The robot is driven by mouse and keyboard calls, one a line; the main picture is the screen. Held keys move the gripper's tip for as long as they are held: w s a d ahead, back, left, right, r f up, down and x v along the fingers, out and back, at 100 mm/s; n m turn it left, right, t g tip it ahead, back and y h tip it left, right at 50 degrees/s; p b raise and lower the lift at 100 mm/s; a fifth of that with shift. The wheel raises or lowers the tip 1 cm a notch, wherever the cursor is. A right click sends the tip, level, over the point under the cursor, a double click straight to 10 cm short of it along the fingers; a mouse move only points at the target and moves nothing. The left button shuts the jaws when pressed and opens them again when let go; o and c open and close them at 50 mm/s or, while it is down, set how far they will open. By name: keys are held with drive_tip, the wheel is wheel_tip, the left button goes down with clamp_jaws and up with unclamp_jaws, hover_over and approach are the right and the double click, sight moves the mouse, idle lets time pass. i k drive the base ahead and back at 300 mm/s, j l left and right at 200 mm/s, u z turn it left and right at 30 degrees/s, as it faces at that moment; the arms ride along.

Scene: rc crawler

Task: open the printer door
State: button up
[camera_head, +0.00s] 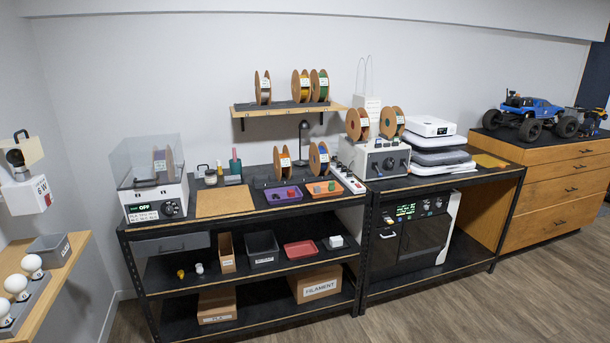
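The likely printer (418,228) is a boxy dark machine with a light side panel and a lit green display. It stands on the lower level of the right-hand bench. Its dark front door (427,238) looks closed. A pale handle (388,236) shows at the left of its front. What is inside the machine is hidden. My gripper is not in view.
The left bench (262,208) carries a clear-lidded box (152,180), spools and trays. Cartons (317,284) sit on its lower shelf. Wooden drawers (550,190) stand at the right. The floor (450,310) before the printer is clear.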

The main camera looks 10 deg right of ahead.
sight(424, 236)
drive_tip(key=i+l+z, duration=0.2)
drive_tip(key=i+z, duration=0.2)
drive_tip(key=i, duration=0.45)
drive_tip(key=i+j+z, duration=0.1)
drive_tip(key=i+z, duration=0.25)
drive_tip(key=i, duration=0.45)
drive_tip(key=i+l+u, duration=0.35)
drive_tip(key=i+l, duration=0.2)
drive_tip(key=i+l+u, duration=0.3)
drive_tip(key=i+l, duration=0.15)
drive_tip(key=l, duration=0.25)
drive_tip(key=i+l+u, duration=0.2)
drive_tip(key=l, duration=0.2)
drive_tip(key=i+l+u, duration=0.15)
drive_tip(key=l, duration=0.25)
